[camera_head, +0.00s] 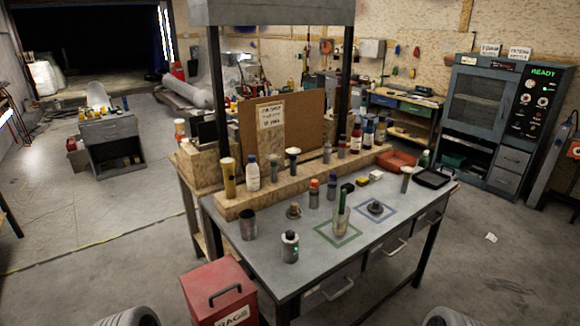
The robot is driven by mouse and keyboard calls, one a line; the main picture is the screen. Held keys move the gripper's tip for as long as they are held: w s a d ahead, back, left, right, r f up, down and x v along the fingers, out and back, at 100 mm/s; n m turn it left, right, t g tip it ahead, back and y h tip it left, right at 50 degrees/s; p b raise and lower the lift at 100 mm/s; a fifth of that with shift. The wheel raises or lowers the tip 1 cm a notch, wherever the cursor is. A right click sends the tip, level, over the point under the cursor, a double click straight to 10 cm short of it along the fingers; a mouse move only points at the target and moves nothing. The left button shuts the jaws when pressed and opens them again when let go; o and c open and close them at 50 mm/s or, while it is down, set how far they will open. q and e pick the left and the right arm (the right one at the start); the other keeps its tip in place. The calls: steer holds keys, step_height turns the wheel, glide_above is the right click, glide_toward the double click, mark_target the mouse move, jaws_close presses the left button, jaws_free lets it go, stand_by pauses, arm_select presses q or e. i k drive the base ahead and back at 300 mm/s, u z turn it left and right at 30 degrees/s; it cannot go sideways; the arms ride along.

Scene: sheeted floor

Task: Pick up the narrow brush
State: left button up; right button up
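A thin green-handled item (342,199) stands upright in a clear cup (341,228) inside the green square outline on the grey workbench. It may be the narrow brush, but its head is too small to make out. Neither of my grippers shows in the head view. Only two pale rounded shapes show at the bottom edge, and I cannot tell a gripper in them.
The workbench (275,270) holds a dark cup (248,224), a grey canister (290,246) and a dark round item (376,208) in a blue square. Bottles line a wooden ledge behind. A red bin (212,283) stands at the front left.

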mark_target(342, 202)
steer(key=z, duration=2)
steer(key=i, duration=1.1)
steer(key=u, duration=2)
